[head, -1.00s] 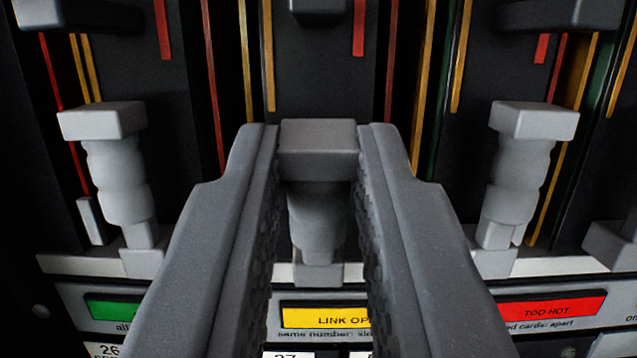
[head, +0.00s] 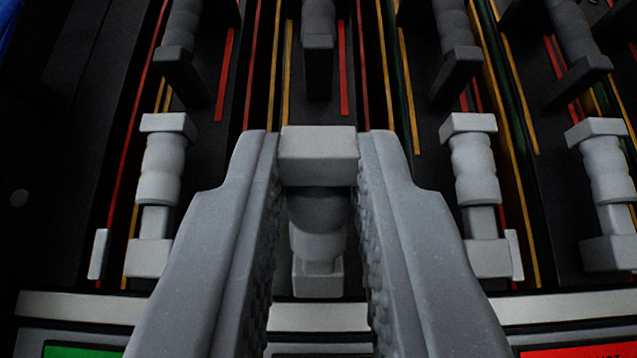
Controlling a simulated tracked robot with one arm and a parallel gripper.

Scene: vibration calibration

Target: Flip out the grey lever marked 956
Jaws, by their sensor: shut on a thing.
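My gripper (head: 318,160) is in the middle of the head view, its two grey fingers shut on the block-shaped head of a light grey lever (head: 318,152). The lever's rounded shaft and square foot (head: 318,278) show between the fingers. No number 956 can be read in this view, so I cannot confirm the lever's marking.
Similar light grey levers stand at the left (head: 160,185), the right (head: 475,180) and the far right (head: 605,170). Darker grey levers (head: 318,45) stand in a row behind. Part of a green label (head: 80,351) and a red label (head: 575,350) show along the bottom edge.

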